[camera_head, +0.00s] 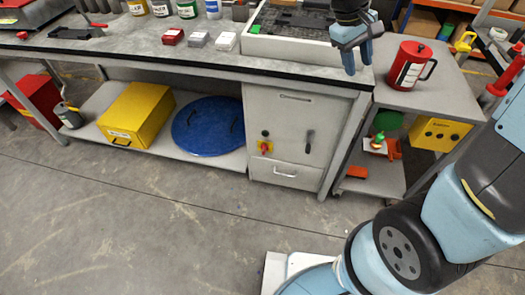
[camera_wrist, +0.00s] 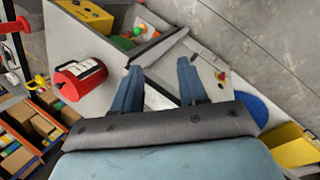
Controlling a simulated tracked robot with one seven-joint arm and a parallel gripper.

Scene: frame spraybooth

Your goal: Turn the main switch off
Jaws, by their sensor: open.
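The likely main switch (camera_head: 265,147) is a small red knob on a yellow plate, low on the front of a grey cabinet (camera_head: 285,110) under the bench. It also shows small in the wrist view (camera_wrist: 222,75). Its knob's angle is too small to read. My gripper (camera_head: 350,68) hangs at the bench's front right corner, above and right of the switch and well apart from it. In the wrist view my gripper (camera_wrist: 159,65) has its two blue fingers apart with nothing between them.
A black lever (camera_head: 310,141) and a drawer handle (camera_head: 285,175) are on the same cabinet. A grey trolley (camera_head: 435,95) with a red can (camera_head: 408,66) stands to the right. A yellow box (camera_head: 136,113) and blue lid (camera_head: 208,127) lie on the lower shelf. The floor in front is clear.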

